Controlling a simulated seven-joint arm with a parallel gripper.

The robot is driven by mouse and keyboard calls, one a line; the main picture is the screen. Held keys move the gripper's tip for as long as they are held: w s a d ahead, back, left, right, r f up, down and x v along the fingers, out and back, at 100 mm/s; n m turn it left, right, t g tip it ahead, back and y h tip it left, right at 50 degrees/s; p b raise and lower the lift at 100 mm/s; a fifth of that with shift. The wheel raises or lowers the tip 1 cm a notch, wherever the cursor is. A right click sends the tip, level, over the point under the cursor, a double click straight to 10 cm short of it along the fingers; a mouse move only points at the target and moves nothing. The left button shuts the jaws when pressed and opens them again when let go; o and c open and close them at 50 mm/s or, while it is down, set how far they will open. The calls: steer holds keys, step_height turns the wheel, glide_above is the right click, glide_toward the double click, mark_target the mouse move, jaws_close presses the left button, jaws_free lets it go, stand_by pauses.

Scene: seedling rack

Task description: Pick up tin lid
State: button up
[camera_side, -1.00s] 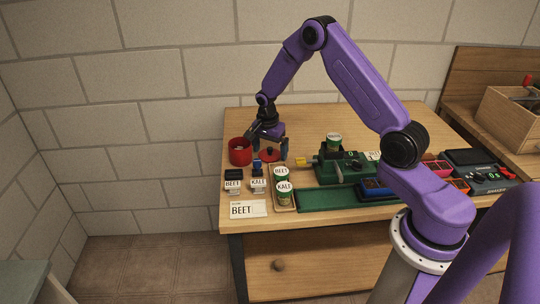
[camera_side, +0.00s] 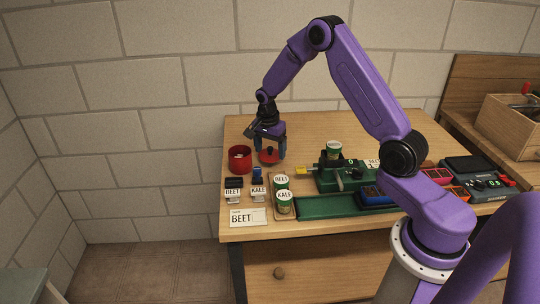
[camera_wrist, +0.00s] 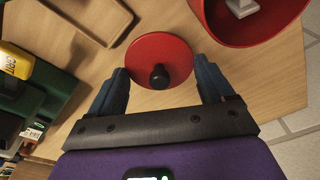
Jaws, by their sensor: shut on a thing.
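The tin lid (camera_side: 267,158) is a round red disc with a black knob, which also shows in the wrist view (camera_wrist: 180,57). My gripper (camera_side: 270,148) points down over it, with one blue finger at each side of its rim. The fingers (camera_wrist: 161,82) are shut on the lid, with the knob between them. The lid looks slightly raised off the table; the exact gap is hard to tell. The open red tin (camera_side: 240,160) stands just left of the lid, and a pale item shows inside it in the wrist view.
A green machine (camera_side: 345,178) stands further right. The table behind the lid is clear.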

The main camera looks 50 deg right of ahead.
steer(key=s+a+r, duration=0.1)
steer(key=s+r, duration=0.2)
steer(key=s, duration=0.1)
steer(key=s+a+r, duration=0.1)
steer(key=s+r, duration=0.2)
steer(key=s, duration=0.1)
steer(key=s+a+r, duration=0.1)
steer(key=s+r, duration=0.2)
steer(key=s, duration=0.2)
steer(key=shift+a+r, duration=0.15)
steer(key=shift+r, duration=0.1)
steer(key=w+a+r, duration=0.1)
steer(key=w+a, duration=0.1)
steer(key=w, duration=0.8)
steer(key=w+a, duration=0.2)
steer(key=w, duration=0.7)
steer(key=shift+w+a+f, duration=0.1)
steer(key=shift+f, duration=1.5)
steer(key=shift+a+f, duration=0.1)
steer(key=shift+f, duration=1.5)
steer(key=shift+f, duration=0.15)
steer(key=o, duration=0.9)
